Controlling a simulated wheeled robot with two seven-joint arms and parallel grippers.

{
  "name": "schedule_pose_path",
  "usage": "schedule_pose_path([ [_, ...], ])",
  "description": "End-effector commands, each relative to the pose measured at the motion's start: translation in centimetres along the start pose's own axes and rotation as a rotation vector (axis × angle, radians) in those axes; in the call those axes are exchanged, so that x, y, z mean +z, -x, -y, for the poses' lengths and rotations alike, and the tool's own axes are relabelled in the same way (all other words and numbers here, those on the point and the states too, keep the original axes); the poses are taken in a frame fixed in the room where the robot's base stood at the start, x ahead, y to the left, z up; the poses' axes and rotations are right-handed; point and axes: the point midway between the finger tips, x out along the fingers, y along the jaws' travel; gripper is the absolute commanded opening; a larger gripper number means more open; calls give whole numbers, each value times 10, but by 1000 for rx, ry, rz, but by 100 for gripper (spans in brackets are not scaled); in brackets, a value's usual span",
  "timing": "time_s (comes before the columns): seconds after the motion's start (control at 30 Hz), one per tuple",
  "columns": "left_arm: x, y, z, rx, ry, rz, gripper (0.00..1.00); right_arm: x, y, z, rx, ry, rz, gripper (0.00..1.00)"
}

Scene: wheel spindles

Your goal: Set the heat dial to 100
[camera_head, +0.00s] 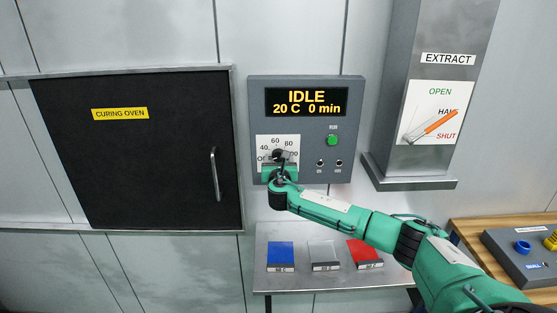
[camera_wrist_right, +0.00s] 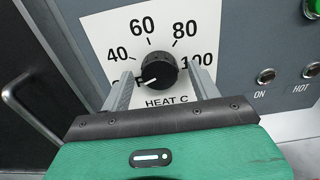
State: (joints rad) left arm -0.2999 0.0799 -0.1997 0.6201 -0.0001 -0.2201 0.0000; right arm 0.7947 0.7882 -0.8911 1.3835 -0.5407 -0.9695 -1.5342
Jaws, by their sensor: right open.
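The heat dial is a black round knob (camera_wrist_right: 158,69) on a white scale plate marked 40, 60, 80, 100 and "HEAT C". Its white pointer mark faces lower left, below 40, and the label there is hidden by a finger. My right gripper (camera_wrist_right: 160,75) is open, with one finger on each side of the knob; I cannot tell whether they touch it. In the head view my right gripper (camera_head: 279,168) covers the lower part of the scale plate (camera_head: 265,140). The display (camera_head: 306,102) reads "IDLE", "20 C 0 min". My left gripper is not in view.
A green RUN button (camera_head: 333,140) and two small lamps sit right of the dial. The curing oven door (camera_head: 130,150) is closed at left. A shelf (camera_head: 330,281) below holds blue, clear and red pieces. An extract duct with an orange lever (camera_head: 434,126) stands at right.

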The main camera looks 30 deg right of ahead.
Motion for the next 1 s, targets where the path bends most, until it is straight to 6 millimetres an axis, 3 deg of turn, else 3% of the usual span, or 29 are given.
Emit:
schedule_pose_path([
  [0.1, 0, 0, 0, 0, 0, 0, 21, 0, 0, 0, 0, 0, 0, 58],
  [0.3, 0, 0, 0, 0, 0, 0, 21, 0, 0, 0, 0, 0, 0, 19],
  [0.67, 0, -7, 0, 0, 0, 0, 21, -2, 0, 0, 0, -46, 0, 18],
  [1.0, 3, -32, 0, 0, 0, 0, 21, -5, 0, 0, 0, -283, 0, 18],
])
